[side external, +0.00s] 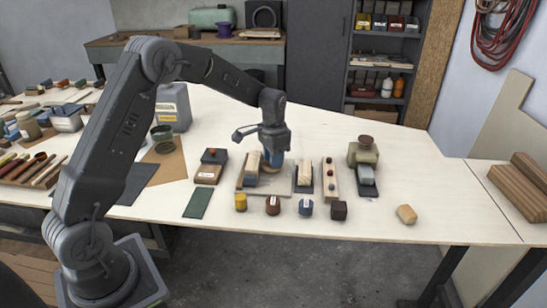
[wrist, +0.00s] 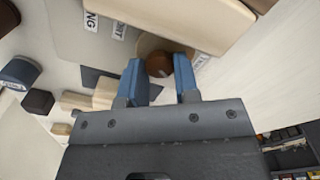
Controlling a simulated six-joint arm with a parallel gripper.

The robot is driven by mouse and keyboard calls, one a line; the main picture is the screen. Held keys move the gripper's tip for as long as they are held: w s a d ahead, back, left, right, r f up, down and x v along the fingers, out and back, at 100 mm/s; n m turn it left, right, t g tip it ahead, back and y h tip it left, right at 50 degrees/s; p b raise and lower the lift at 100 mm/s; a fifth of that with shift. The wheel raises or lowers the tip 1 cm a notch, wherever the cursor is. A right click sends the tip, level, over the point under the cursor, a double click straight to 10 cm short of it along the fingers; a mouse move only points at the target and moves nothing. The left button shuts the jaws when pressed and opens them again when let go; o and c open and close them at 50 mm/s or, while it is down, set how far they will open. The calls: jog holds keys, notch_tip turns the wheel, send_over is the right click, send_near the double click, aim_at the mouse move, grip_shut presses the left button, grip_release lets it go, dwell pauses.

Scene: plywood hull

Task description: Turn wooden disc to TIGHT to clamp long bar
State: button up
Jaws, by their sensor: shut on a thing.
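A long pale wooden bar (wrist: 190,18) lies next to the disc in the wrist view. White labels (wrist: 118,30) with dark letters lie beside the disc; one seems to end in "NG", the other is hard to read. My gripper hides most of the disc from the side.
Several small coloured blocks (side external: 306,208) line the front. The table's right front is mostly clear.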

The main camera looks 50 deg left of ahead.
jog(key=o, duration=0.9)
jog(key=shift+o, duration=0.2)
jog(key=shift+r, duration=0.1)
notch_tip(320, 180, up, 14)
jog(key=shift+c, duration=0.2)
